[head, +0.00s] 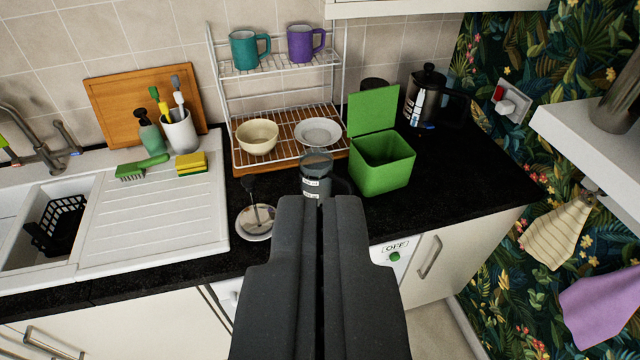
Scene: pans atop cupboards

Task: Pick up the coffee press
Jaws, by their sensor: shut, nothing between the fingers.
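My gripper (319,200) is shut and empty, pointing forward over the black worktop. Just beyond its tips stands a small grey, glassy-looking vessel (317,177) with pale labels and what looks like a dark handle on its right. Its lower part is hidden by my gripper, and I cannot tell whether the two touch. At the back right stands a dark pot (418,100) with a knobbed lid, a black handle and a white label. I cannot tell for certain which of these two is the coffee press.
A green open-lidded bin (382,170) stands close to the right of the small vessel. A wire rack (290,128) with bowls and mugs is behind. A saucer (254,223) lies to the left, beside the sink drainer (160,215). The worktop (460,180) is clear at right.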

